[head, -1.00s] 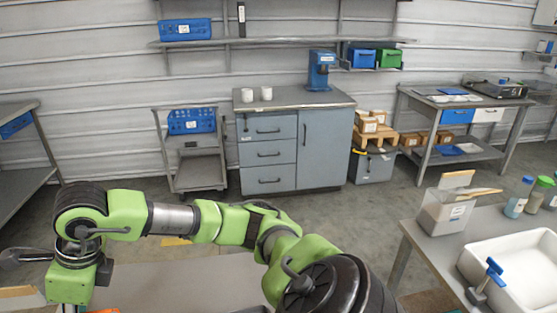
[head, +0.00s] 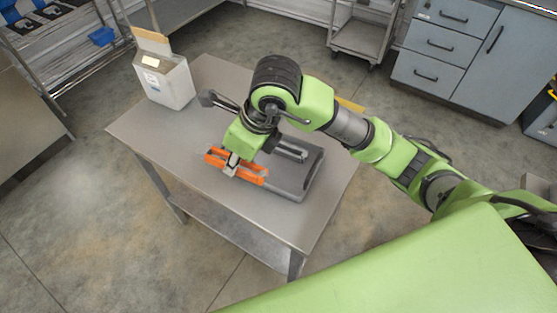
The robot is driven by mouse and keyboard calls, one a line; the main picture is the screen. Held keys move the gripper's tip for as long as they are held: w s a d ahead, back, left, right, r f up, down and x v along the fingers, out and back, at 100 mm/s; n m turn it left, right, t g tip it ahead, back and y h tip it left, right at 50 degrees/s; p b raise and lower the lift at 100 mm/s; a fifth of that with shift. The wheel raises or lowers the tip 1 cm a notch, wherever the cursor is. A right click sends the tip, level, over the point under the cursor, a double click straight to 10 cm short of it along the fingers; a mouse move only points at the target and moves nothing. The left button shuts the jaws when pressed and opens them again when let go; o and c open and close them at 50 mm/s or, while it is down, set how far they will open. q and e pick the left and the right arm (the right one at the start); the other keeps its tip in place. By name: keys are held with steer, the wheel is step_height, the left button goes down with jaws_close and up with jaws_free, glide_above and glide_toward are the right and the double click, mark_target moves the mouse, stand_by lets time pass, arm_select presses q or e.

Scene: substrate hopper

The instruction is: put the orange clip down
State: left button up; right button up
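The orange clip (head: 250,177) is long and narrow, low over a small metal table (head: 150,128), at the near left edge of a dark grey tray (head: 312,172). My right gripper (head: 232,165) points down, with its pale fingertips at the clip's middle. It looks shut on the clip, though the arm above partly hides the grip. I cannot tell whether the clip touches the surface under it. My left gripper is out of view.
A white box (head: 165,80) with a tan flap stands at the table's far left corner. The table's near left part is bare. A grey drawer cabinet (head: 455,60) and a wheeled cart (head: 360,38) stand behind. A blue bin (head: 102,37) is at upper left.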

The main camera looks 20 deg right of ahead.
steer(key=w+d+f, duration=0.2)
steer(key=d, duration=0.2)
steer(key=p, duration=0.1)
glide_above(272, 171)
steer(key=a, duration=0.1)
steer(key=f, duration=0.5)
steer(key=shift+s, duration=0.25)
steer(key=shift+d+f, duration=0.1)
steer(key=shift+f, duration=0.05)
steer(key=f, duration=0.1)
steer(key=f+p, duration=0.1)
steer(key=f, duration=0.1)
steer(key=shift+w+d, duration=0.2)
steer(key=shift+d, duration=0.15)
steer(key=shift+f+p, duration=0.3)
steer(key=shift+f, duration=0.15)
